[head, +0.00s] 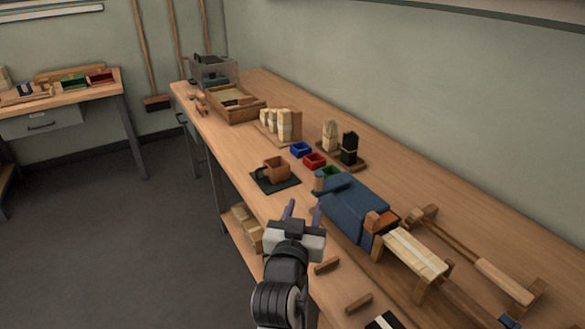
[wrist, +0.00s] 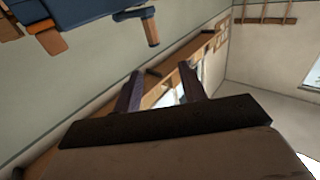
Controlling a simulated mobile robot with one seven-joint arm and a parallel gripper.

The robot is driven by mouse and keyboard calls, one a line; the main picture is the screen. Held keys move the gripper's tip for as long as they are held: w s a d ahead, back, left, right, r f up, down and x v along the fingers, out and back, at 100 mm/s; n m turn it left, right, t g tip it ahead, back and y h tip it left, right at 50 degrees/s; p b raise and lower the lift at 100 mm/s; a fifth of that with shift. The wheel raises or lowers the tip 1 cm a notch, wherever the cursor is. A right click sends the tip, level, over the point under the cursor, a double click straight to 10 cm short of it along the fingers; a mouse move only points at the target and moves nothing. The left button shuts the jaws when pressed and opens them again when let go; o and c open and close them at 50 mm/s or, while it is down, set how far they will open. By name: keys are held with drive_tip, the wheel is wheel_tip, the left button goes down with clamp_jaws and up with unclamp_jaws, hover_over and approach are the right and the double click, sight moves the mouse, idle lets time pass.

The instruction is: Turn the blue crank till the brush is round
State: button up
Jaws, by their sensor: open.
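The blue machine (head: 358,207) stands on the long bench, right of my gripper. A blue bar with a small end piece (head: 320,184) at its left end looks like the crank; in the wrist view a blue bar (wrist: 134,13) carries a brown handle (wrist: 151,32). An orange-brown block (head: 381,221) sits at the machine's right end. The brush and its shape cannot be made out. My gripper (head: 303,211) is open and empty, with its fingers apart, left of the machine and not touching it. Its fingers also show in the wrist view (wrist: 160,78).
A pale slatted piece (head: 416,252) extends right of the machine, beside a long rod on wooden stands (head: 505,282). A brown mug-like block on a dark mat (head: 276,181), blue (head: 301,149) and red (head: 314,160) bins and bristle bundles (head: 330,135) stand farther back.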

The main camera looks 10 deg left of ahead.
sight(318, 181)
drive_tip(key=w+d+p, duration=0.1)
drive_tip(key=w, duration=0.3)
drive_tip(key=w+p, duration=0.1)
drive_tip(key=w, duration=0.4)
drive_tip(key=w+d+f+p, duration=0.1)
drive_tip(key=w, duration=0.3)
drive_tip(key=shift+w+d+p, duration=0.35)
clamp_jaws()
